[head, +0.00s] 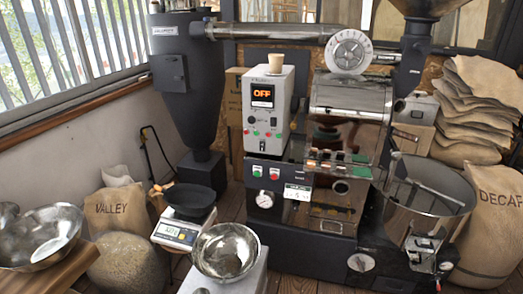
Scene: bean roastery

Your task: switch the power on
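The roaster (350,115) stands in the middle of the head view, with a grey control box (284,85) on its left side. The box's display (262,94) reads "OFF" in orange. Small red and green buttons or lamps sit below the display; they are too small to tell apart. On the dark panel beneath are a green button (257,171) and a red button (275,173), side by side above a round gauge (264,199). I cannot tell which control is the power switch. Neither of my grippers is in view.
A steel bowl (226,252) on a grey stand and a scale (176,234) with a black pan stand in front. Another steel bowl (40,238) is at left. The cooling drum (430,190) juts out at right. Sacks flank the machine, one marked "DECAF" (495,225).

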